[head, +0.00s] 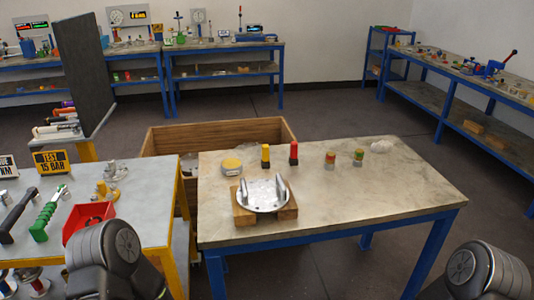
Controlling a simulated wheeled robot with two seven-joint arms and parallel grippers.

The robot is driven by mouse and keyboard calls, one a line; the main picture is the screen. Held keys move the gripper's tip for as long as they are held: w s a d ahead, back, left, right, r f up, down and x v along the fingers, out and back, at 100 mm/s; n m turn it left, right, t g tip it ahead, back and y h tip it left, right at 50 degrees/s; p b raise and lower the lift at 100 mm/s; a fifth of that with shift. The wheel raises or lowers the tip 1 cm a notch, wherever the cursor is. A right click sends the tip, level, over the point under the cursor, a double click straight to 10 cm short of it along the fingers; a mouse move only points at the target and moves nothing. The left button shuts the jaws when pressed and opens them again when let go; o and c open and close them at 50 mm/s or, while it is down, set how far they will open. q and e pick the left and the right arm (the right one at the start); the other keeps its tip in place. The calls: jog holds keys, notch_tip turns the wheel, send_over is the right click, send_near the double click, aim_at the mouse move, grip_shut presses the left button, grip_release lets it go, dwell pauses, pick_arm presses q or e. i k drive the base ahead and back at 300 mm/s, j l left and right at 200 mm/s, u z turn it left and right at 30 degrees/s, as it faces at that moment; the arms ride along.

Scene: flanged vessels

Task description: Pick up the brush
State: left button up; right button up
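A long green object (48,214) lies on the left table and looks like the brush, but it is too small to be sure. A black long-handled tool (18,216) lies to its left. A red open bin (88,223) sits to its right, close by. Neither gripper is in view; only dark links of my arms show at the bottom left and bottom right edges.
The right table (390,195) holds a flanged metal vessel part (262,194) on wooden blocks, with yellow and red items behind. Its right half is largely clear. A yellow "TEST 15 BAR" sign (52,161) stands behind the tools. A wooden crate (215,135) stands behind the right table.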

aim_at(265, 162)
jog(key=i+l+z, duration=0.15)
jog(key=l, duration=0.4)
jog(key=i+l+z, duration=0.15)
jog(key=l, duration=0.4)
jog(key=i+l+z, duration=0.2)
jog(key=i+l, duration=0.15)
jog(key=l, duration=0.15)
jog(key=i+l+z, duration=0.15)
jog(key=i+l, duration=0.15)
jog(key=l, duration=0.15)
jog(key=i+l+z, duration=0.15)
jog(key=i+l, duration=0.15)
jog(key=l, duration=0.15)
